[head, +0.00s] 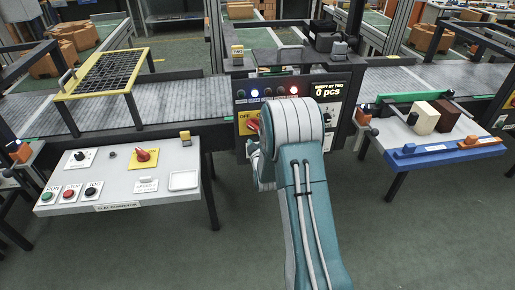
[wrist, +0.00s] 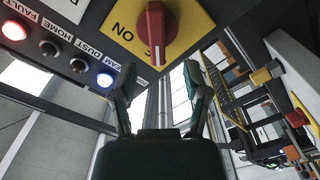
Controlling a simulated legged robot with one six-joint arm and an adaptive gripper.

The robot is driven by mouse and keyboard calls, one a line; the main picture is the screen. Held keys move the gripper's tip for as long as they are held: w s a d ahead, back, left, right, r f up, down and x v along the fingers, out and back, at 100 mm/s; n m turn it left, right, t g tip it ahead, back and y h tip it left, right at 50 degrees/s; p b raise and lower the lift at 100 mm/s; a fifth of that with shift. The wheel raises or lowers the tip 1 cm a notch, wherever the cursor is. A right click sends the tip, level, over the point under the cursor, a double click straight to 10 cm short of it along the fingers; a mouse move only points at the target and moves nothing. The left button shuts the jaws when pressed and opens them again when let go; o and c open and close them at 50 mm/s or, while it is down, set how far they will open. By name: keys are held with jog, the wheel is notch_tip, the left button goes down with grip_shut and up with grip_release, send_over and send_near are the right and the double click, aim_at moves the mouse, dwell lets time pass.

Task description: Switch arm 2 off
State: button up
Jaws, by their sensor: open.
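A red rotary switch (wrist: 155,33) sits on a yellow plate (wrist: 192,18) at the top of the wrist view. Its handle lies roughly upright there, with a pale mark near the lower end, and upside-down "ON" lettering to its left. In the head view the switch (head: 253,125) is partly covered by my arm, with "OFF" readable beside it on the dark panel. My gripper (wrist: 161,88) is open and empty, its two fingers spread below the handle in the wrist view and apart from it. In the head view my forearm hides most of the gripper.
Panel lamps include a lit red one (wrist: 14,31) and a lit blue-white one (wrist: 104,80). A second red switch (head: 143,156) on a yellow plate sits on the left table (head: 120,185). A right table (head: 425,150) holds blocks. Conveyors run behind.

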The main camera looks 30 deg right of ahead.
jog(key=v, duration=0.6)
dwell(0.3)
